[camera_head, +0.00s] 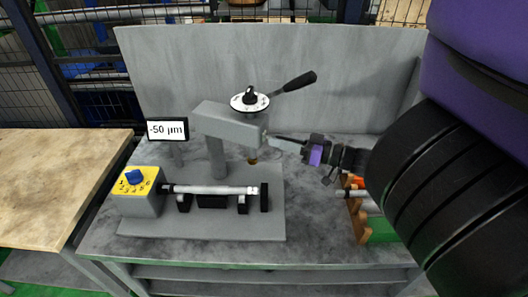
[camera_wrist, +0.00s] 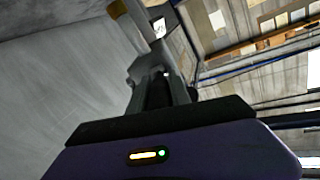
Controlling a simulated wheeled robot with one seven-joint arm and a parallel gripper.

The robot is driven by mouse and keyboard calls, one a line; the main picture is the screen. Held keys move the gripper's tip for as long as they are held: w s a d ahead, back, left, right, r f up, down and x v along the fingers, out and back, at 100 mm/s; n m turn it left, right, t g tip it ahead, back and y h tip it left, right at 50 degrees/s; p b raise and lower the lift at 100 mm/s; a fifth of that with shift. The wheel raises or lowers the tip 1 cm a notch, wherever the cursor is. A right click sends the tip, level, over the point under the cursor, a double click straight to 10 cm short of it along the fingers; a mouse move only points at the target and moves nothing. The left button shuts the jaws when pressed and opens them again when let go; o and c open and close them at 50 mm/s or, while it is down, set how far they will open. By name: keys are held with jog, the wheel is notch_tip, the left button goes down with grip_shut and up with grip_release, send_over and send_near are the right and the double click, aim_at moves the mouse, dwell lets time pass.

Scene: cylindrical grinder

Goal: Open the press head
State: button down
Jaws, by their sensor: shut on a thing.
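The press head (camera_head: 225,122) is a grey block arm on an upright grey post (camera_head: 216,160). On top is a white dial (camera_head: 249,101) with a black-gripped lever (camera_head: 299,81) pointing up and right. My gripper (camera_head: 273,139) reaches in from the right and is shut at the right end of the press head. In the wrist view the fingers (camera_wrist: 160,90) meet the grey head (camera_wrist: 143,25); the exact contact is hard to see.
Below the head, a shaft (camera_head: 215,190) lies across black supports on a grey base. A yellow dial box (camera_head: 137,190) and a "-50 µm" display (camera_head: 167,130) stand at the left. A wooden rack (camera_head: 356,215) stands at the right under my arm. A grey panel (camera_head: 370,75) closes the back.

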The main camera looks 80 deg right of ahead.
aim_at(267, 132)
jog(key=shift+s+d+f+n+y+b, duration=0.15)
jog(key=shift+d+n+y+b, duration=0.3)
jog(key=shift+d+y, duration=0.35)
jog(key=shift+s+d+f+n+y+b, duration=0.15)
jog(key=shift+d+n+y+b, duration=0.15)
jog(key=shift+d+n+y, duration=0.45)
jog(key=shift+d+m, duration=0.15)
jog(key=shift+m, duration=0.15)
jog(key=c, duration=1.3)
grip_release()
jog(key=shift+o, duration=0.6)
jog(key=shift+r, duration=0.1)
jog(key=shift+s, duration=0.1)
jog(key=s+b, duration=0.2)
jog(key=s, duration=0.5)
jog(key=shift+s+a, duration=0.25)
jog(key=shift+s, duration=0.05)
